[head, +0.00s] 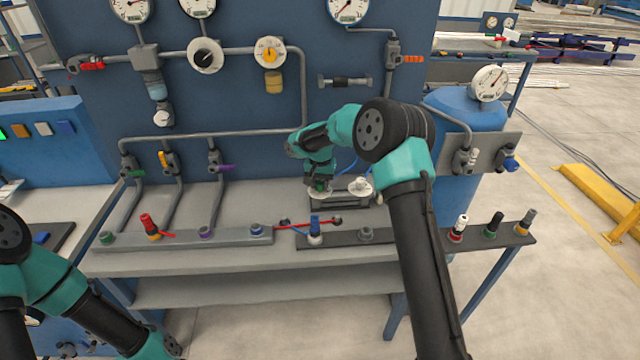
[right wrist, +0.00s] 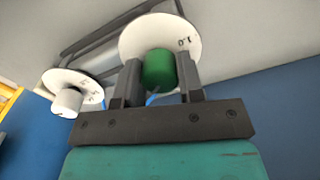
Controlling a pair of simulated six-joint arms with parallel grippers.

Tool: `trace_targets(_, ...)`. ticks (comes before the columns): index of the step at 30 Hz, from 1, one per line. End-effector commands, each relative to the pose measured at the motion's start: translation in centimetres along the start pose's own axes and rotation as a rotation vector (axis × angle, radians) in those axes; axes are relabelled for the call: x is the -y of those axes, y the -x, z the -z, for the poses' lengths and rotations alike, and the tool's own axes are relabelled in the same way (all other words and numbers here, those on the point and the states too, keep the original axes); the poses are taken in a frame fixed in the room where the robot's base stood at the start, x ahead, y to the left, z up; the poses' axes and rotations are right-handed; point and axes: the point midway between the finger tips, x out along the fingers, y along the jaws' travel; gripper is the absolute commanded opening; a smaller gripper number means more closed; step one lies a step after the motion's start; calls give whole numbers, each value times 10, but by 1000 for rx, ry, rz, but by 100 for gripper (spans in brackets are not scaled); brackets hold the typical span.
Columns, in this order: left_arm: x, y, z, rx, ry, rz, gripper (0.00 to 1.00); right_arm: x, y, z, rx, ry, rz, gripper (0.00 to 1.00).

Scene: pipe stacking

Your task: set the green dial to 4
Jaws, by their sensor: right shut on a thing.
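The green dial (right wrist: 158,70) is a green knob on a round white scale plate (right wrist: 150,32) in the right wrist view. My right gripper (right wrist: 158,85) is shut on the green knob, with one finger on each side of it. In the head view my right gripper (head: 319,187) is over the dial unit on the bench, and the knob there is small and partly hidden. The marks on the scale are too small and tilted to read surely. In the head view my left arm (head: 70,290) is at the lower left, and its fingers are not in view.
A white dial (head: 359,187) stands just right of the green one on the same dark base (head: 338,200). In front lie a grey rail (head: 180,239) and a dark rail (head: 385,237) with coloured fittings. A blue panel (head: 230,100) with pipes and gauges rises behind.

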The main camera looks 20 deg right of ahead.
Motion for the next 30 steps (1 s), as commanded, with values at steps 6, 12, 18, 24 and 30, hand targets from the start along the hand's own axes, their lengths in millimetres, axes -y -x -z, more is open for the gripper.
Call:
trace_targets(6, 0, 0, 0, 0, 0, 0, 43, 0, 0, 0, 1, 1, 0, 36)
trace_targets(12, 0, 0, 0, 0, 0, 0, 43, 0, 0, 0, 1, 1, 0, 55)
trace_targets(18, 0, 0, 0, 0, 0, 0, 43, 0, 0, 0, 0, 2, 0, 60)
trace_targets(24, 0, 0, 0, 0, 0, 0, 43, 0, 3, 0, 0, 2, 0, 60)
trace_targets(30, 0, 0, 0, 0, 0, 0, 43, 0, 24, 1, -3, 1, 2, 60)
